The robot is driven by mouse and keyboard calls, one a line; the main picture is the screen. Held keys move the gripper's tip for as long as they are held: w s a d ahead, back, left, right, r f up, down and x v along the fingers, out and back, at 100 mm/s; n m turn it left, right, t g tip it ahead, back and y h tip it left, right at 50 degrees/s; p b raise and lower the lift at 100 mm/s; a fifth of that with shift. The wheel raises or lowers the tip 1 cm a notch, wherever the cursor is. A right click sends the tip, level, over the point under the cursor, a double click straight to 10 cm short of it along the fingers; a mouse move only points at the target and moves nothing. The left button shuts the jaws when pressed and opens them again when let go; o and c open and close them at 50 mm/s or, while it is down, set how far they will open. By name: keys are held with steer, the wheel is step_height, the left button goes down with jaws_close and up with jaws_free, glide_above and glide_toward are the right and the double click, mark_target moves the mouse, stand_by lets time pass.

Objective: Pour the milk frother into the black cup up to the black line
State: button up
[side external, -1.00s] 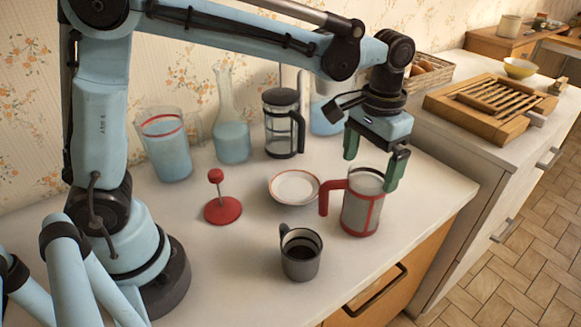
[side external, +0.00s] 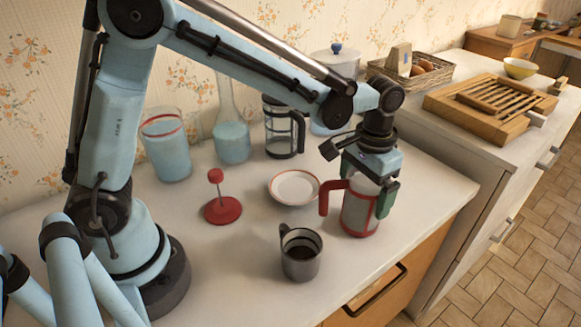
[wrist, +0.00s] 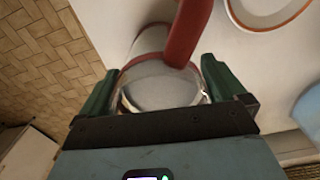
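The milk frother (side external: 359,217), a clear and grey vessel with a red frame and red handle (side external: 330,196), stands upright on the counter. My gripper (side external: 369,187) is over its top, with green fingers on either side. In the wrist view my gripper (wrist: 157,80) is open around the frother (wrist: 160,88), with small gaps seeming to show beside the wall; contact is unclear. The black cup (side external: 301,262), dark grey with a handle, stands upright at front left of the frother. Its inside looks dark; I cannot make out a black line.
A saucer (side external: 274,188) lies behind the cup, and a red plunger lid (side external: 222,212) stands to the left. Glass vessels (side external: 167,160) and a French press (side external: 279,135) line the wall. The counter's front edge is close to the frother.

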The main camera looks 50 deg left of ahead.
steer(key=c, duration=1.3)
steer(key=shift+r, duration=3.05)
steer(key=shift+c, duration=0.2)
